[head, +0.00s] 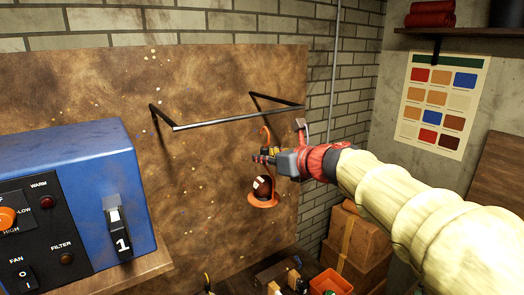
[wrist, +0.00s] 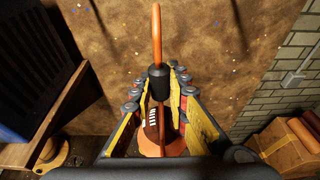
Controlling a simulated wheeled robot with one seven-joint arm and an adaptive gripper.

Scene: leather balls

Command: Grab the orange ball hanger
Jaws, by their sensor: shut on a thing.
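The orange ball hanger (head: 264,136) has a hooked top, a black collar (wrist: 158,84) and an orange ring at the bottom, and it hangs upright. A dark brown ball (head: 262,186) sits in the ring; white laces show on it in the wrist view (wrist: 152,124). My gripper (head: 264,156) is shut on the hanger's stem, between the hook and the ball. In the wrist view, the yellow-lined fingers (wrist: 158,88) stand on both sides of the collar. The lower stem is partly hidden by the fingers.
A black metal rail (head: 235,118) sticks out from the brown board (head: 90,85), and the hook shows just below it in the head view. A blue machine (head: 90,160) stands at left. Cardboard boxes (head: 357,250) and an orange bin (head: 331,283) are below.

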